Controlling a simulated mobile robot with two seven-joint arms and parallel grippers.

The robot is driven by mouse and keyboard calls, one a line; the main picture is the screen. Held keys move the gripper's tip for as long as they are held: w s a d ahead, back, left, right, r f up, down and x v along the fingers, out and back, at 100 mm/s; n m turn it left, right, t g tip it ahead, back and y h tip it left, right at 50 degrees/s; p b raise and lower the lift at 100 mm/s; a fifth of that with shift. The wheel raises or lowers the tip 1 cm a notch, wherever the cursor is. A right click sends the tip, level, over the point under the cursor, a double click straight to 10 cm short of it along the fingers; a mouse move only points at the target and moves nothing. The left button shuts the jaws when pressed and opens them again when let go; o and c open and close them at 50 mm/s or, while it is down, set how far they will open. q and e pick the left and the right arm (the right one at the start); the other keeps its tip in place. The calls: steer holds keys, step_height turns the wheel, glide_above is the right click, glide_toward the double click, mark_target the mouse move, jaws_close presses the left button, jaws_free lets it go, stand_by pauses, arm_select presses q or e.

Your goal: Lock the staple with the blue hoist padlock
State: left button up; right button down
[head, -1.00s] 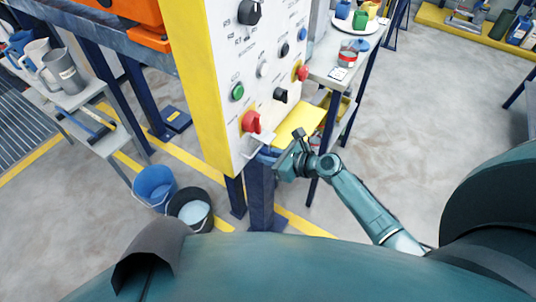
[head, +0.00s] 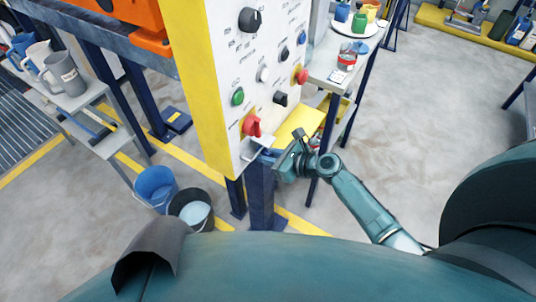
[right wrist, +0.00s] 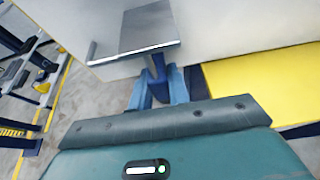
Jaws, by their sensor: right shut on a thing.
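My right gripper (head: 273,160) is just below the lower edge of the white control panel (head: 222,100). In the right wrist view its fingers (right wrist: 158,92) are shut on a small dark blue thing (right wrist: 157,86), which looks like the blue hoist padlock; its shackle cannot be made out. A pale metal bracket (head: 256,148) sticks out from the panel's bottom under the red knob, close to the gripper. It is a grey plate (right wrist: 150,27) in the wrist view, just beyond the fingers. I cannot tell whether padlock and bracket touch, and no staple loop is clear. My left gripper is not in view.
The panel carries a red knob (head: 251,126) and several other controls. A yellow surface (head: 302,123) lies right of the gripper, beside a grey table (head: 330,73). A blue post (head: 260,195) stands below. Two buckets (head: 155,187) are on the floor at left.

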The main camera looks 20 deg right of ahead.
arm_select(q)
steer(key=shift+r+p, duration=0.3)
arm_select(e)
steer(key=shift+r, duration=0.45)
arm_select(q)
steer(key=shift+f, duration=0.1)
arm_select(e)
steer(key=shift+f, duration=0.35)
steer(key=c, duration=1.3)
jaws_free()
steer(key=shift+f, duration=0.1)
steer(key=shift+o, duration=0.2)
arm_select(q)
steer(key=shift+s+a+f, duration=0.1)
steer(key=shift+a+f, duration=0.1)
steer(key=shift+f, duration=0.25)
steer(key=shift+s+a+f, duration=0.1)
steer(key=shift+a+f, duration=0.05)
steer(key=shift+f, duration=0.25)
arm_select(e)
steer(key=v, duration=1.3)
steer(key=shift+d, duration=0.1)
